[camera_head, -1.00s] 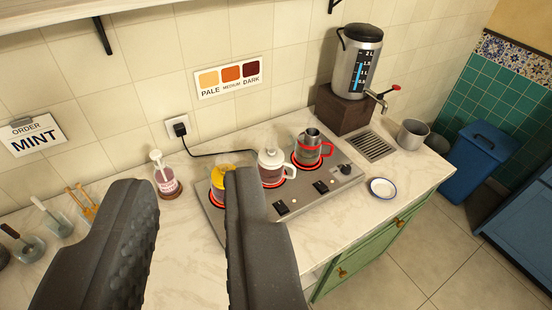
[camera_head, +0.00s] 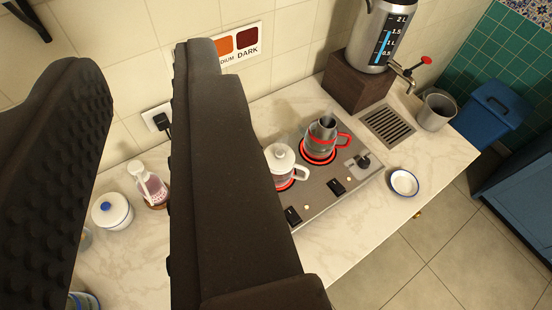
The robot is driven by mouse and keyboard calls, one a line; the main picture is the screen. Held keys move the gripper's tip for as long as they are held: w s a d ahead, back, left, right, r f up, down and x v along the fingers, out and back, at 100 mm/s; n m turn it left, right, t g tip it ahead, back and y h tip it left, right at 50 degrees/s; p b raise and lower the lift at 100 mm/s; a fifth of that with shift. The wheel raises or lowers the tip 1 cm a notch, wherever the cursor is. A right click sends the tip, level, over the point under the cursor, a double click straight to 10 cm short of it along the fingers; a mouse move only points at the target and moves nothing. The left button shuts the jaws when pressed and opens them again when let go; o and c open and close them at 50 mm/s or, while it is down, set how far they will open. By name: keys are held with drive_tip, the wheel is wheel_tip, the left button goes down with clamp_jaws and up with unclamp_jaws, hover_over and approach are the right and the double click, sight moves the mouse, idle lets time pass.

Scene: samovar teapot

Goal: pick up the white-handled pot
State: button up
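The white-handled pot (camera_head: 281,157) stands on the middle part of the hot plate, with a white lid and a white handle on its right side. A red ring glows under it. My gripper (camera_head: 145,75) is open and empty, its two dark fingers wide apart in the left half of the view. The right finger passes just left of the pot and covers the left part of the hot plate. The yellow pot seen earlier is hidden now.
A red-handled metal pot (camera_head: 323,134) stands close behind and right of the white one. The steel hot plate (camera_head: 322,196) has knobs in front. A water urn (camera_head: 383,35), a grey cup (camera_head: 436,110) and a small dish (camera_head: 404,183) are right. Jars (camera_head: 112,211) stand left.

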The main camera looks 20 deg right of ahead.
drive_tip(key=shift+w, duration=0.1)
drive_tip(key=m+g+h+b, duration=0.5)
drive_tip(key=m+g+b, duration=0.2)
drive_tip(key=g+b, duration=0.15)
hover_over(306, 176)
drive_tip(key=s+a, duration=0.5)
drive_tip(key=s, duration=0.2)
wheel_tip(306, 176, down, 45)
drive_tip(key=shift+t, duration=0.25)
drive_tip(key=b+x, duration=0.1)
drive_tip(key=x, duration=0.7)
drive_tip(key=shift+s+d+f, duration=0.1)
drive_tip(key=shift+s+d, duration=0.05)
drive_tip(key=shift+d, duration=0.05)
drive_tip(key=shift+b+x, duration=0.8)
drive_tip(key=shift+x, duration=1.75)
drive_tip(key=shift+a, duration=0.15)
clamp_jaws()
